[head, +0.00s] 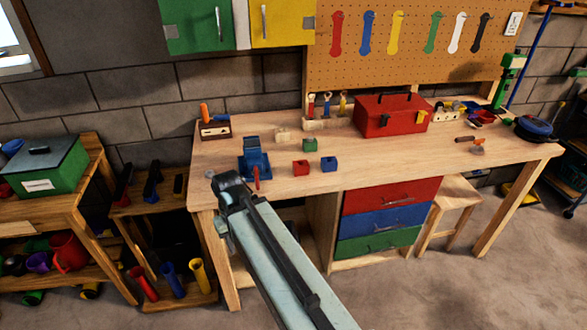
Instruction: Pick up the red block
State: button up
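The red block (300,168) is a small cube on the wooden workbench (400,170), near its front edge and left of the middle. A blue block (330,164) sits just to its right, and a green block (310,145) sits behind it. My arm reaches up from the bottom of the head view. Its far end (231,188) is in front of the bench's left front edge, left of the red block and apart from it in the picture. The fingers cannot be made out, so whether my gripper is open or shut does not show.
A blue vise (253,160) stands left of the red block. A red toolbox (390,115) and a wooden tool holder (216,129) stand farther back. A hammer (472,142) lies at the right. Colored drawers (390,220) are under the bench.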

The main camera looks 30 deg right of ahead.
aim_at(300, 168)
jog(key=u, duration=0.15)
jog(key=k, duration=1.05)
jog(key=z, duration=0.8)
jog(key=i, duration=1)
